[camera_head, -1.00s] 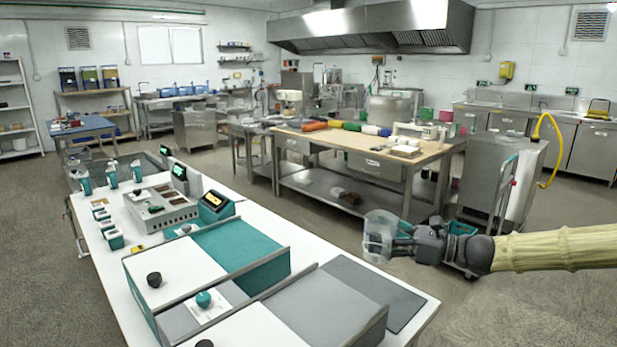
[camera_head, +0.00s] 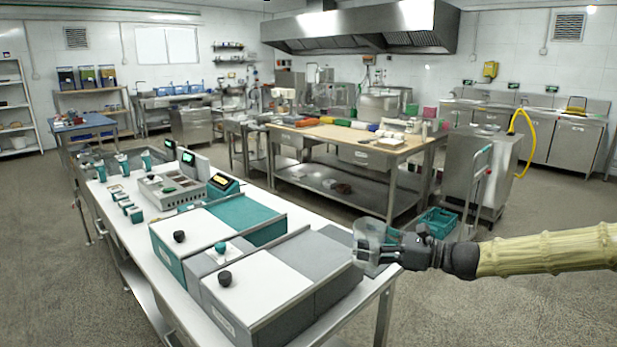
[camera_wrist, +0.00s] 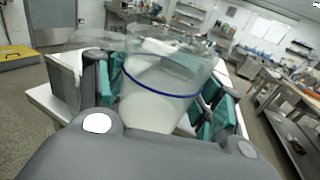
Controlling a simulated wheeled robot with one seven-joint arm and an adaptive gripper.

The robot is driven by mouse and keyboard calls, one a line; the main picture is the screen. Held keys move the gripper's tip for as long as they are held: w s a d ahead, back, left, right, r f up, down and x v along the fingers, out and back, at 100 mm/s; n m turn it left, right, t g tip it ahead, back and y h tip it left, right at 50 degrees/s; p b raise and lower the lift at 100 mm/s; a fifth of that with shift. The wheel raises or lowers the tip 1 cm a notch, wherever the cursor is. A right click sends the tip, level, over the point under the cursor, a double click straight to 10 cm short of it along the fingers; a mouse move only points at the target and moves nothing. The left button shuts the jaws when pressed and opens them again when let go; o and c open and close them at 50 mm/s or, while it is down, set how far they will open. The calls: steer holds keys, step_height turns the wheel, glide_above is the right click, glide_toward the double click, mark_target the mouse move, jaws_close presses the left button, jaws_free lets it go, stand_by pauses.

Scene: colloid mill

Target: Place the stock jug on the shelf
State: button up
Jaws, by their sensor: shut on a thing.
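My gripper (camera_head: 392,250) is shut on a clear, see-through jug (camera_head: 370,245), held out at the left end of my arm. In the wrist view the jug (camera_wrist: 160,85) sits between the teal-padded fingers, with a blue band and whitish, cloudy lower part. Its bottom is hidden by my gripper's body. In the head view the jug overlaps the right end of the white bench; I cannot tell the gap between them. Which shelf is meant is unclear: a white rack (camera_head: 14,110) stands far left, small wall shelves (camera_head: 232,60) hang at the back, and a steel undershelf (camera_head: 300,178) lies under the middle table.
The white bench (camera_head: 130,240) carries grey and teal machines (camera_head: 285,285) close by. A wooden-topped table (camera_head: 335,135) stands behind. A teal crate (camera_head: 437,222) on a trolley and a steel cabinet (camera_head: 480,165) stand beyond my arm. Floor is open at the right.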

steer(key=f, duration=0.2)
steer(key=shift+w+f, duration=0.3)
steer(key=shift+f, duration=0.05)
steer(key=shift+s+d+f+p, duration=0.2)
steer(key=shift+s+f+p, duration=0.1)
steer(key=shift+s+f, duration=0.55)
steer(key=s+d+f+m+t+h+p, duration=0.1)
steer(key=s+f+m+t+h, duration=0.4)
steer(key=f, duration=0.7)
steer(key=s+f+m+t+h+p, duration=0.2)
steer(key=s+f+m+t+h, duration=0.4)
steer(key=f, duration=0.7)
steer(key=shift+s+d+m+h, duration=0.35)
steer(key=shift+s+m+h, duration=0.85)
steer(key=shift+s+h, duration=1.35)
